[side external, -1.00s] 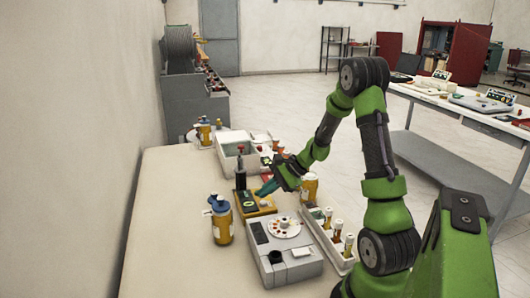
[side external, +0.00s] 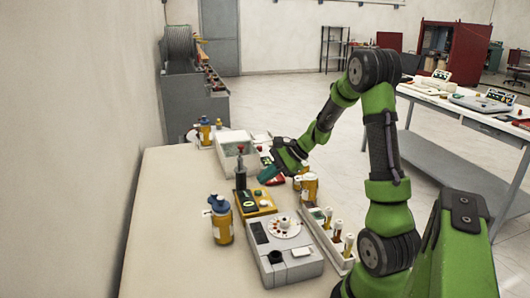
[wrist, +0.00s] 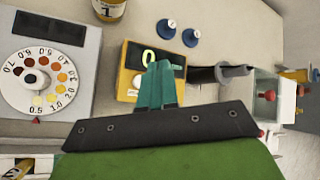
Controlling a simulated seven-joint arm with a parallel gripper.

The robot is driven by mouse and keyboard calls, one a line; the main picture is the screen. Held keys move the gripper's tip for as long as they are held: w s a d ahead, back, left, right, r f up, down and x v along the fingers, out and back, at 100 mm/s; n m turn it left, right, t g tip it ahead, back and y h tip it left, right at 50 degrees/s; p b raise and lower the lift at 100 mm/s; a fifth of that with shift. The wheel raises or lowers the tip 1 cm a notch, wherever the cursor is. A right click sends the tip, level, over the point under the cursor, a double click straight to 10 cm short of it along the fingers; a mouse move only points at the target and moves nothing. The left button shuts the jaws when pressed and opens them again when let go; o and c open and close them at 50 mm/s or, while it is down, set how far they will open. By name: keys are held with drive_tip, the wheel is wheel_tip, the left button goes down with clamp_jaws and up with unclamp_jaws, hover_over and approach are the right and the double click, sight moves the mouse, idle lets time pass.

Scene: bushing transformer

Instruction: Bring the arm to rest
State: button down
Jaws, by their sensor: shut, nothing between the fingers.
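My gripper (side external: 267,177) is shut and empty, raised above the bench in the side view. In the wrist view its teal fingertips (wrist: 158,72) are together, in front of the yellow meter (wrist: 128,84). The yellow meter also shows in the side view (side external: 257,203), lying below and to the left of my gripper, apart from it. Nothing hangs from or touches the fingers. My arm is bent, with its elbow high and its forearm sloping down to the left.
A grey colour-wheel tester (side external: 286,263), a vial rack (side external: 338,248) and a blue-capped bottle (side external: 222,222) stand nearer the camera. A dark post (side external: 240,177) stands behind the meter. Amber bottles (side external: 309,188) stand right of it. The bench's left side (side external: 175,220) is clear.

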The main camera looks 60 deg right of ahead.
idle(0.4)
drive_tip(key=shift+s+a+f+n+g, duration=0.2)
drive_tip(key=shift+s+a+n+g, duration=0.15)
drive_tip(key=shift+s+a, duration=0.2)
drive_tip(key=shift+s+a+f+n+g, duration=0.25)
drive_tip(key=shift+s+a+g, duration=0.15)
drive_tip(key=shift+s, duration=0.15)
drive_tip(key=s+a+r+n, duration=0.3)
drive_tip(key=a+r+n, duration=0.1)
drive_tip(key=a, duration=0.3)
drive_tip(key=s+a+r+n+h, duration=0.1)
drive_tip(key=s+a+r+n, duration=0.2)
drive_tip(key=a+n, duration=0.4)
drive_tip(key=s+a+r+n+h, duration=0.1)
drive_tip(key=s+a+r+n, duration=0.3)
drive_tip(key=a, duration=0.4)
wheel_tip(320, 180, up, 2)
drive_tip(key=shift+a+r+n, duration=0.1)
drive_tip(key=shift+a+n, duration=0.3)
drive_tip(key=shift+n, duration=0.3)
